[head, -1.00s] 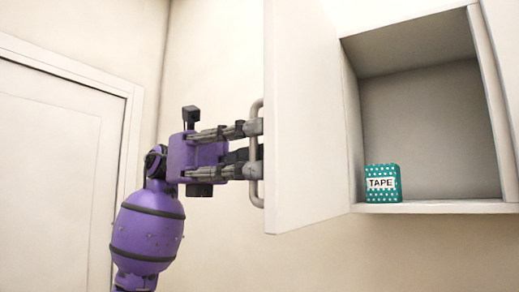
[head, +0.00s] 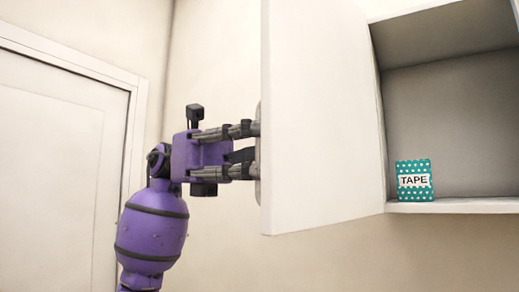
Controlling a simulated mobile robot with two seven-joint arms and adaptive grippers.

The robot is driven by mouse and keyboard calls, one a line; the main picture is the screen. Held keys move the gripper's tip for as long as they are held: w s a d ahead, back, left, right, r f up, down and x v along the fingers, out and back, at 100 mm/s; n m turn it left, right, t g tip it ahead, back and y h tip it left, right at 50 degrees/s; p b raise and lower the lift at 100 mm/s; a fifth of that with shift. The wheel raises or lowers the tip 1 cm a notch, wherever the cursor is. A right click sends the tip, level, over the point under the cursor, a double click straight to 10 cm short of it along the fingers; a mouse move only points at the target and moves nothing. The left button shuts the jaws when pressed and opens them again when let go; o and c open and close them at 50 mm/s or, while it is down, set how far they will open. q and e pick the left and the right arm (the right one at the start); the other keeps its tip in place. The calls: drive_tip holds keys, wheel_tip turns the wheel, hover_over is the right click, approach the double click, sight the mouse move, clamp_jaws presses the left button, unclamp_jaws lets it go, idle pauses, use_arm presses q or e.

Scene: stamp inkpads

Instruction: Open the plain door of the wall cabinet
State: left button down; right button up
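The wall cabinet (head: 450,207) is at the right, its grey interior showing. Its plain white door (head: 320,120) stands swung wide open, hinged at the cabinet's left side. The door's metal handle (head: 258,190) is a vertical bar on the door's far side, mostly hidden behind its left edge. My purple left gripper (head: 257,151) is at the handle; its upper and lower fingers are spread with a clear gap between them. Their tips meet the door's edge in the picture, and whether they touch the handle is hidden. My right gripper is not in view.
A teal dotted box marked TAPE (head: 414,181) stands on the cabinet floor at its left front. A white panelled room door (head: 50,180) is at the left. The wall below the cabinet is bare.

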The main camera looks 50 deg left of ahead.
use_arm(q)
drive_tip(key=shift+f, duration=0.15)
drive_tip(key=c, duration=2.2)
unclamp_jaws()
drive_tip(key=shift+o, duration=0.4)
drive_tip(key=shift+a, duration=0.1)
drive_tip(key=s+a, duration=0.1)
drive_tip(key=a, duration=1)
drive_tip(key=shift+s+a, duration=0.35)
drive_tip(key=shift+a, duration=0.05)
